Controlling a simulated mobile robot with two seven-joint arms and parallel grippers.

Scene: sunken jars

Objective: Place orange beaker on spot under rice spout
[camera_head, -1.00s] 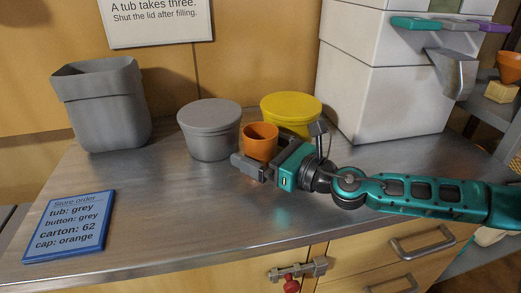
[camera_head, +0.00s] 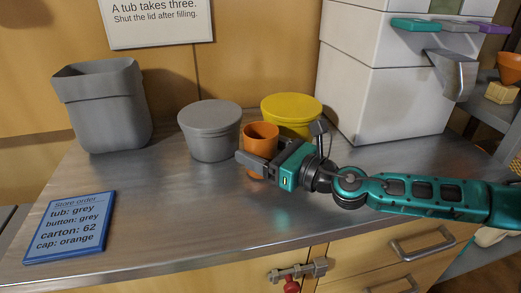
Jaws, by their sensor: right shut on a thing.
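The orange beaker (camera_head: 261,135) stands upright on the counter in front of the yellow tub and to the right of the grey tub. My right gripper (camera_head: 258,160), teal and dark grey, is shut on the beaker at its lower part, and its fingers hide some of it. The rice spout (camera_head: 457,75) is a grey metal chute on the white dispenser (camera_head: 390,95) at the right. The spot under the spout is not clearly seen. My left gripper is out of view.
A grey lidded tub (camera_head: 210,132) and a yellow lidded tub (camera_head: 290,110) stand close behind the beaker. A grey bin (camera_head: 100,110) stands at the left. A blue order card (camera_head: 70,228) lies front left. The counter (camera_head: 180,215) is clear at front centre.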

